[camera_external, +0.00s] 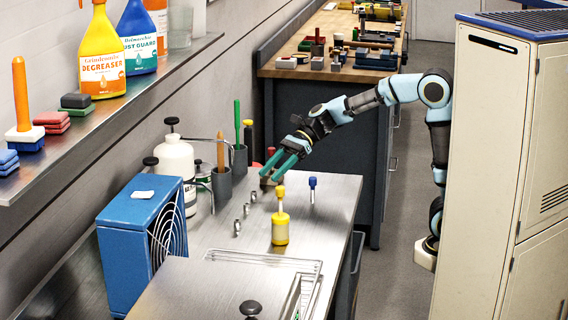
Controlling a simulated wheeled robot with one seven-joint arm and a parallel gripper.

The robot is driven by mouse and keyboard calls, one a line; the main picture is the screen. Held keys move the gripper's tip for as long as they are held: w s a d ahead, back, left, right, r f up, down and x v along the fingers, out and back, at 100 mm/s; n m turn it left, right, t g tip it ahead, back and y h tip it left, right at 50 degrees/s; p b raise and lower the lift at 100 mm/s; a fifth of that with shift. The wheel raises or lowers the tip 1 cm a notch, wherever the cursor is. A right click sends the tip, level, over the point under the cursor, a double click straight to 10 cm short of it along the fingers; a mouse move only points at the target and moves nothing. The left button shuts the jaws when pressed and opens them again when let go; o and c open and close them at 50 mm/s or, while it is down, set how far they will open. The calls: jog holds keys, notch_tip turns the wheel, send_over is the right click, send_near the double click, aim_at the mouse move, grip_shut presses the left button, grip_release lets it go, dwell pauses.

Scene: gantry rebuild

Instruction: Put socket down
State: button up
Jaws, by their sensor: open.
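Several small metal sockets stand in a slanting row on the steel bench: a near socket (237,227), a middle socket (246,209) and a far socket (253,196). My gripper (271,175) has teal fingers and reaches in from the right, low over the far end of the bench. Its fingers are open and point down to the left, beyond the far socket. A small dark shape shows beneath the fingertips; I cannot tell whether it is a socket or whether it touches them.
A yellow bottle (280,229) and a blue-capped vial (312,190) stand on the bench (335,210) right of the row. Left are a grey cup of tools (221,186), a white jug (176,165) and a blue fan box (130,235). A wire rack (262,260) lies in front.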

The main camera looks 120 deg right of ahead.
jog(key=shift+v, duration=1.85)
jog(key=shift+a, duration=0.1)
jog(key=a+r+n+g+y+p, duration=0.2)
jog(key=a+r+n+g+p, duration=0.15)
jog(key=a+n+p, duration=0.95)
jog(key=s+a+f+n+g+p, duration=0.1)
jog(key=a+n, duration=0.2)
jog(key=s+a+f+n+g+h+p, duration=0.1)
jog(key=s+a+f+n+g+p, duration=0.1)
jog(key=a+n, duration=0.1)
jog(key=s+a+f+n+g+p, duration=0.1)
jog(key=s+a+f+n+g, duration=0.1)
jog(key=a+n, duration=0.1)
jog(key=shift+f+n+h+p, duration=0.1)
jog(key=shift+n+h+p, duration=0.3)
jog(key=s+a+f+n+g+h+p, duration=0.1)
jog(key=s+n+p, duration=0.4)
jog(key=n, duration=0.5)
jog(key=shift+s+a+g+h+p, duration=0.45)
jog(key=shift+a+h+p, duration=0.45)
jog(key=shift+a, duration=0.45)
jog(key=shift+f, duration=0.1)
